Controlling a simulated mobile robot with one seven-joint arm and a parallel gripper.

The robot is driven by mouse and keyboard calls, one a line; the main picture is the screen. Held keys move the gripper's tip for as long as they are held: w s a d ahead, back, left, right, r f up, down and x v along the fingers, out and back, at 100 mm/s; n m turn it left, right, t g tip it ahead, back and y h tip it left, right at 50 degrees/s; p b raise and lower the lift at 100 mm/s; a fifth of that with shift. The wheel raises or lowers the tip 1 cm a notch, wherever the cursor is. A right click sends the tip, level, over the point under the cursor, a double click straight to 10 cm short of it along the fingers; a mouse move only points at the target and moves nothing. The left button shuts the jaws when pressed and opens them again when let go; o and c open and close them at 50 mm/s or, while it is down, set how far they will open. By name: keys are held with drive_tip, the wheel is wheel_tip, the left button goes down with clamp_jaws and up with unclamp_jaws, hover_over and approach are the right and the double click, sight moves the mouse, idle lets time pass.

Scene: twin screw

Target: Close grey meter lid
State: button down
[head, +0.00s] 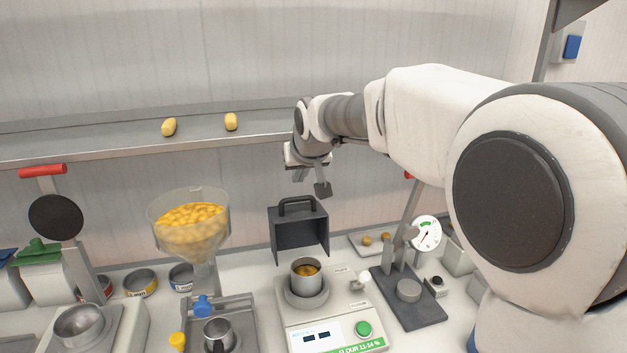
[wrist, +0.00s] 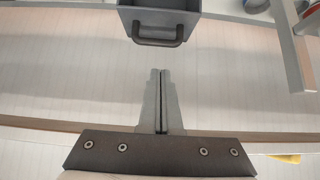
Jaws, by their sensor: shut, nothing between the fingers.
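The grey meter lid (head: 299,240) is a dark, box-shaped hood with a bar handle on top. It stands raised and open at the back of the white flour meter (head: 330,322). A metal cup (head: 306,276) with yellow-brown contents sits on the meter's round plate in front of the lid. My gripper (head: 318,187) is above the lid, apart from it, with nothing held. In the wrist view my gripper's fingers (wrist: 160,73) are together, and the lid (wrist: 158,16) with its handle shows beyond the fingertips at the top.
A clear hopper (head: 190,228) of yellow pieces stands left of the meter. A press with a round dial (head: 426,233) stands to the right. A shelf (head: 90,143) with two yellow pieces runs along the wall behind. Open air surrounds my gripper above the lid.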

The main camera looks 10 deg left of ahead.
sight(295, 198)
drive_tip(key=p+x, duration=0.1)
drive_tip(key=x, duration=0.8)
drive_tip(key=shift+f, duration=0.15)
drive_tip(key=shift+s+d+f+b, duration=0.1)
drive_tip(key=shift+f+b, duration=0.05)
drive_tip(key=shift+b, duration=0.4)
drive_tip(key=shift+s+b, duration=0.15)
drive_tip(key=shift+b, duration=0.2)
drive_tip(key=shift+s+d, duration=0.15)
drive_tip(key=shift+b, duration=0.35)
